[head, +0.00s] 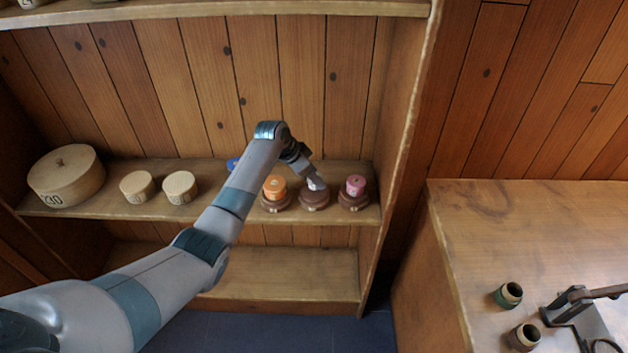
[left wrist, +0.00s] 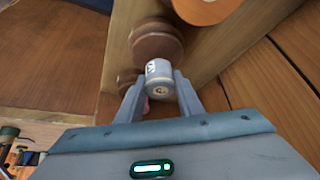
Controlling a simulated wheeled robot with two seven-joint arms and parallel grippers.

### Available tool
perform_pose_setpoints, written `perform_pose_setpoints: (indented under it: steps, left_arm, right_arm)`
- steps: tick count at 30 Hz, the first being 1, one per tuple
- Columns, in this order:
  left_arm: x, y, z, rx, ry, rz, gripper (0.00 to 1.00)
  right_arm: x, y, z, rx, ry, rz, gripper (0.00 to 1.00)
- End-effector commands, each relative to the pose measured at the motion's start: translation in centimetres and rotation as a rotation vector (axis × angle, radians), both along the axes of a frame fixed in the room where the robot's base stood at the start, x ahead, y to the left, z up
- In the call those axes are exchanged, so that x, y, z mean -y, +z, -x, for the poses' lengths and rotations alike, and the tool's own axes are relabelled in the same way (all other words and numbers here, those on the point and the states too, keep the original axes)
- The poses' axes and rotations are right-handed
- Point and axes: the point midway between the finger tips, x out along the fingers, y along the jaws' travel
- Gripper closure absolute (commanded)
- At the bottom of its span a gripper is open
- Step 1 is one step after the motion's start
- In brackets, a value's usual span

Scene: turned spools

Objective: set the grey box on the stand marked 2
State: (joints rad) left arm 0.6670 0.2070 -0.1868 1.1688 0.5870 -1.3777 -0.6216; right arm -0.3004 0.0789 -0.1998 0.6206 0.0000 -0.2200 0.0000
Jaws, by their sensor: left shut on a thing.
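My left gripper (head: 314,182) is shut on the small grey box (left wrist: 160,80), a round piece with a dark mark on its pale label. The grey box also shows in the head view (head: 316,185), partly covered by the fingers. It is at a brown turned stand (head: 314,201), the middle one of three visible on the shelf; that stand also shows behind the box in the left wrist view (left wrist: 155,46). I cannot tell whether box and stand touch, and I cannot read the stand's number. My right gripper is not in view.
An orange box (head: 275,187) and a pink box (head: 356,185) sit on the neighbouring stands, close on either side. A blue box (head: 232,163) is partly hidden by my arm. Pale wooden boxes (head: 180,186) stand further left. The shelf's side wall (head: 397,140) is close right.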

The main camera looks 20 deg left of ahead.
Motion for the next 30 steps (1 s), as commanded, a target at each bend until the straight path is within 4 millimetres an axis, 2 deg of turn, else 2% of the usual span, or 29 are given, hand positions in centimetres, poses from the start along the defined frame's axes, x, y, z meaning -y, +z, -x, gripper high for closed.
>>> perform_pose_setpoints:
  steps: [1, 6, 19, 20, 21, 30]
  left_arm:
    - [0.0, -0.4, 0.1, -0.003, 0.001, 0.001, 0.88]
    - [-0.1, -1.9, 0.1, -0.002, 0.001, -0.001, 0.88]
    - [-0.1, -2.5, 0.0, 0.001, 0.000, -0.001, 0.88]
    - [-0.1, -2.3, 0.0, 0.001, 0.000, -0.001, 0.60]
    - [-0.1, -2.3, 0.0, 0.001, 0.000, -0.001, 0.50]
    - [-0.1, -2.3, 0.0, 0.001, 0.000, -0.001, 0.48]
  right_arm:
    - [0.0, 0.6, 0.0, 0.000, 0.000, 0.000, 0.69]
    - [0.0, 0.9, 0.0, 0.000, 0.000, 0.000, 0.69]
    - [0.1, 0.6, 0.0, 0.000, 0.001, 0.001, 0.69]
    - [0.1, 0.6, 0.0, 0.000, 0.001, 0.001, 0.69]
    - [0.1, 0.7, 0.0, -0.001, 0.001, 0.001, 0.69]
    - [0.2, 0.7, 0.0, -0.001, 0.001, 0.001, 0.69]
